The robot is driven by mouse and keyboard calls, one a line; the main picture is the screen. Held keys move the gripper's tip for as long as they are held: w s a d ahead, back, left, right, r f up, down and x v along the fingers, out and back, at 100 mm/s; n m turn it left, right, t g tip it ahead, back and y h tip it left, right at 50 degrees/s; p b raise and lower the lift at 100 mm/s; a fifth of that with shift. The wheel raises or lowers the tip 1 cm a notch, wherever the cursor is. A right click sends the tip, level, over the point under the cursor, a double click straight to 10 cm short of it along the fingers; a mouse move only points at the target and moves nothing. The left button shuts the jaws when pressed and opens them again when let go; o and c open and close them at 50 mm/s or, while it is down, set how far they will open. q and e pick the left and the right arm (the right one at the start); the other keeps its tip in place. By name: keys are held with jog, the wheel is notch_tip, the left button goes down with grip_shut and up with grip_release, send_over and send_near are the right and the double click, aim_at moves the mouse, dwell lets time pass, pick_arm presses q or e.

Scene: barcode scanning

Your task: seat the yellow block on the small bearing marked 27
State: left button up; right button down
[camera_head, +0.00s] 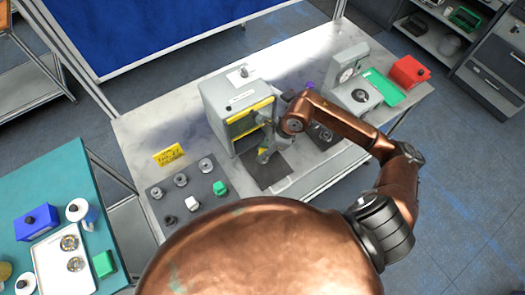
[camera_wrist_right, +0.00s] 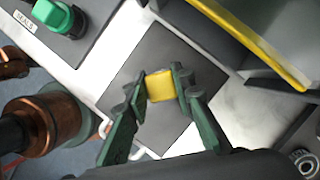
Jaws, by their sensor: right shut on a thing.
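My right gripper (camera_head: 264,154) is in front of the grey machine in the head view. In the right wrist view the right gripper (camera_wrist_right: 161,82) is shut on the yellow block (camera_wrist_right: 160,88), which sits between the two green fingertips over a dark square mat (camera_wrist_right: 160,50). I cannot tell how high the block is above the mat. Several bearing-like rings (camera_head: 181,180) stand on a dark board at the left of the table. No mark 27 is readable, so I cannot tell which is the small bearing. My left gripper is not in view.
The grey machine (camera_head: 222,94) with yellow edges stands close behind the right gripper. A yellow sign (camera_head: 168,156) lies to its left. A green-capped part (camera_head: 219,187) is on the dark board. A dial device (camera_head: 350,72), green tray (camera_head: 385,86) and red box (camera_head: 408,72) stand right.

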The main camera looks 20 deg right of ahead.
jog(key=c, duration=1.6)
grip_release()
jog(key=shift+o, duration=0.7)
jog(key=shift+o, duration=1.1)
jog(key=shift+r+p, duration=1.7)
jog(key=shift+r, duration=2.1)
jog(key=shift+a, duration=0.1)
